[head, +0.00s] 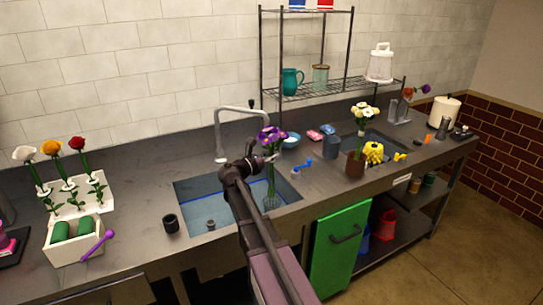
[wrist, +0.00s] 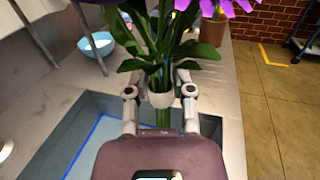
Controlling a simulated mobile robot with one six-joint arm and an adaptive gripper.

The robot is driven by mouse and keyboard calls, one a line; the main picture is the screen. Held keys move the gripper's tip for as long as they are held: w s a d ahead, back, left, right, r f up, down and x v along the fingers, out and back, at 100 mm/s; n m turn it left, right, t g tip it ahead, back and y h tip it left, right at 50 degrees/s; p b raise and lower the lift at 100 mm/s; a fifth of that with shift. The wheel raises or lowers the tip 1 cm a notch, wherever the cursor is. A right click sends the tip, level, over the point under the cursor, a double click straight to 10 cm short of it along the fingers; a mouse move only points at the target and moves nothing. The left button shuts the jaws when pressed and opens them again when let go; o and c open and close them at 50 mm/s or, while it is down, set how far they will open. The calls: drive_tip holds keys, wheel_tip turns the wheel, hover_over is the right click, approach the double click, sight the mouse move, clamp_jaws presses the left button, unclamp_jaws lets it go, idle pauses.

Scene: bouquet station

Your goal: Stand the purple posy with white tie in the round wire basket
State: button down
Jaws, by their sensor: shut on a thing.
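The purple posy (head: 270,135) is upright in my gripper (head: 265,157), above the right part of the sink. In the wrist view, the posy's purple flowers (wrist: 233,5) and green leaves rise above its white tie (wrist: 161,98). My gripper (wrist: 160,88) is shut around the posy at the tie, with one finger on each side. Green stems show below the tie. A small pale grey shape (head: 271,202) shows under the posy at the sink's right side; I cannot tell whether it is the round wire basket or the stem ends.
The sink (head: 195,192) has a blue line inside. A dark cup (head: 171,223) stands at its front left. A white flower stand (head: 75,210) is left.

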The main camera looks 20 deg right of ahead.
drive_tip(key=b, duration=0.8)
hover_over(270, 186)
drive_tip(key=shift+w+d+f, duration=0.1)
drive_tip(key=shift+d+f, duration=0.05)
drive_tip(key=shift+f, duration=1.25)
drive_tip(key=shift+w+d+f, duration=0.1)
drive_tip(key=shift+w+f, duration=0.05)
drive_tip(key=shift+f, duration=1.2)
drive_tip(key=shift+w+d+f, duration=0.1)
drive_tip(key=shift+d+f, duration=0.05)
drive_tip(key=shift+f, duration=1.25)
drive_tip(key=shift+f+b, duration=2.55)
drive_tip(key=shift+f, duration=0.05)
drive_tip(key=shift+c, duration=2)
unclamp_jaws()
drive_tip(key=shift+s, duration=0.1)
drive_tip(key=o, duration=0.4)
drive_tip(key=shift+s, duration=0.1)
drive_tip(key=shift+s+a, duration=0.15)
drive_tip(key=shift+a, duration=0.1)
drive_tip(key=shift+s+a, duration=0.1)
drive_tip(key=shift+a, duration=0.5)
